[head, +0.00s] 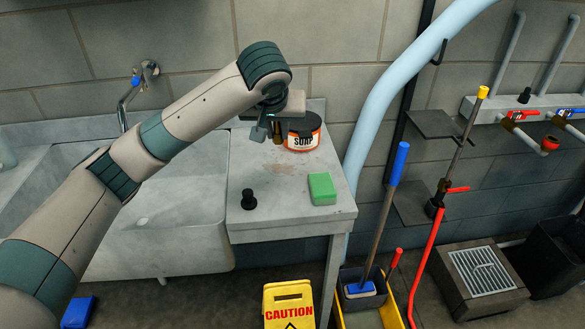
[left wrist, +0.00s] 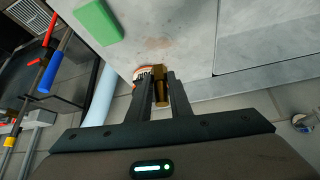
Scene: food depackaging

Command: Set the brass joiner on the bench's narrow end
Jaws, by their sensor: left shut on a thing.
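My left gripper (head: 268,131) is above the far part of the grey bench top (head: 270,218), beside the soap tub. It is shut on the brass joiner (head: 277,132), which is mostly hidden by the fingers and wrist in the head view. In the left wrist view the brass joiner (left wrist: 161,86) shows upright between the two dark fingers of the gripper (left wrist: 161,92), against the bench (left wrist: 180,35). I cannot tell whether the joiner touches the bench top. My right gripper is in neither view.
An orange-and-white soap tub (head: 303,138) stands close right of the gripper. A green sponge (head: 322,188) and a small black fitting (head: 249,200) sit nearer the front. The sink (head: 170,215) adjoins on the left; a pale blue pipe (head: 385,85) rises on the right. The bench middle is clear.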

